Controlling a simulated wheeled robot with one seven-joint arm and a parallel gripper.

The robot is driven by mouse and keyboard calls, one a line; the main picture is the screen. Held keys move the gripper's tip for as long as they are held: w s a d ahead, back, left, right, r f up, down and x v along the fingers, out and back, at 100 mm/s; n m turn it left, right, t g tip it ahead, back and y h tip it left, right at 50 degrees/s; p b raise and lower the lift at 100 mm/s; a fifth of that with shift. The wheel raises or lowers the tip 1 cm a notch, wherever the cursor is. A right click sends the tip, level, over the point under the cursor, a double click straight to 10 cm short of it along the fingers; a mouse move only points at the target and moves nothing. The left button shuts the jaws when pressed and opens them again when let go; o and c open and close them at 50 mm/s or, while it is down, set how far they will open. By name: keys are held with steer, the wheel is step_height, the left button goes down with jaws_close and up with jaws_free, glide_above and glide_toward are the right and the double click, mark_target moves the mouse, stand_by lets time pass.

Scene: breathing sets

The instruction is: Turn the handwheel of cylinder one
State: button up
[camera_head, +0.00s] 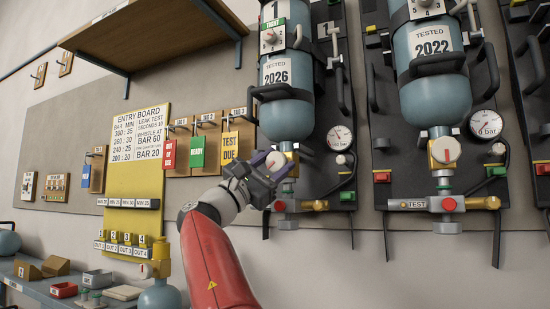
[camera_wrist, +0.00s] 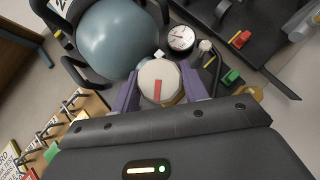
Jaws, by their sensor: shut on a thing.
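Cylinder one (camera_head: 287,119) is a blue-grey bottle hanging upright on a dark backplate, marked 1 and TESTED 2026. Its handwheel (camera_head: 276,161) is a round cream knob on the valve at the cylinder's lower end. In the wrist view the handwheel (camera_wrist: 158,82) faces me and carries a red line, roughly upright in the picture. My gripper (camera_head: 273,166) is at the handwheel, with its purple fingers on either side of it. The gripper is shut on the handwheel's rim. In the head view the fingers partly hide the handwheel and valve.
A pressure gauge (camera_head: 340,138) and hose sit just right of the valve. A second cylinder (camera_head: 435,95), marked 2022, hangs further right. The yellow entry board (camera_head: 137,190) and hanging tags are left. A wooden shelf (camera_head: 150,35) overhangs at upper left.

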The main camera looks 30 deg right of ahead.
steer(key=shift+m+g+y, duration=0.3)
steer(key=shift+m+g, duration=0.2)
steer(key=shift+m, duration=0.3)
steer(key=o, duration=1)
steer(key=b+v, duration=0.2)
steer(key=v, duration=0.6)
steer(key=shift+w+r, duration=0.1)
